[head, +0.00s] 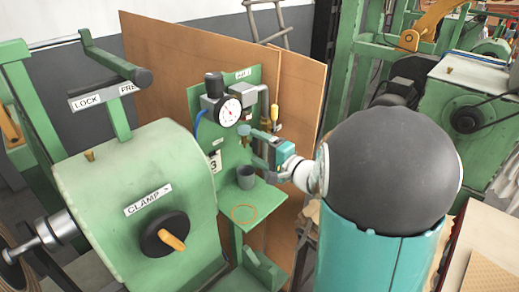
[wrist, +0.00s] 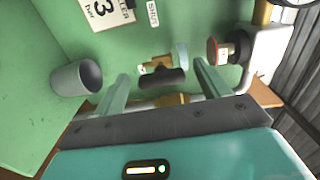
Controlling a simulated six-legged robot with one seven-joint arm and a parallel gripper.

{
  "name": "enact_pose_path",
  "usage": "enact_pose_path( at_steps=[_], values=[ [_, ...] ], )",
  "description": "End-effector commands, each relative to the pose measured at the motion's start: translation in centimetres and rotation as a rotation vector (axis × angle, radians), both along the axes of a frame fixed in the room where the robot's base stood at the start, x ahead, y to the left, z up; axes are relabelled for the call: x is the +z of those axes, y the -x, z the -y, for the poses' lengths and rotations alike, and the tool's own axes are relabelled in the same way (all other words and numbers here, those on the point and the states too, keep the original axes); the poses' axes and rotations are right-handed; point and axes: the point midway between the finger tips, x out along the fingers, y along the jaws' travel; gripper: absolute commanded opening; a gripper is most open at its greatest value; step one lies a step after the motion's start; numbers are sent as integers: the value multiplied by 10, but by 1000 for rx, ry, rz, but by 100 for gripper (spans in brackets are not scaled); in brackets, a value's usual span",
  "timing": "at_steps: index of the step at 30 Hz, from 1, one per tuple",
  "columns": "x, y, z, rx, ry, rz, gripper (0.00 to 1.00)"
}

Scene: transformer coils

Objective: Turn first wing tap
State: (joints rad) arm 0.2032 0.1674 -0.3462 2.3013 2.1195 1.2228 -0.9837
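The tap (wrist: 161,79), a small brass fitting with a dark rounded bar and a pale teal piece beside it, is on the green panel in the wrist view. I take it for the wing tap. My gripper (wrist: 161,70) is open, with one finger on each side of the tap; I cannot tell whether either finger touches it. In the head view my gripper (head: 248,143) reaches the green panel (head: 202,97) from the right, below the gauge, and hides the tap there.
A dial gauge (head: 229,112) with a blue hose is on the panel. A grey cup (head: 245,177) stands on the small green shelf (head: 262,197), near an orange ring mark (head: 244,213). A red knob (wrist: 212,50) is right of the tap. The green clamp machine (head: 115,175) fills the left.

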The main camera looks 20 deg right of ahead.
Motion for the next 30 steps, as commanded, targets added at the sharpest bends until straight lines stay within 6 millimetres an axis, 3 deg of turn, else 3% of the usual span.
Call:
enact_pose_path(
  at_steps=[8, 24, 30],
  values=[
    [0, 8, 3, 0, -1, 0, 75],
    [1, 107, 45, -4, 0, 1, 75],
    [0, 126, 52, -1, 0, 0, 75]
  ],
)
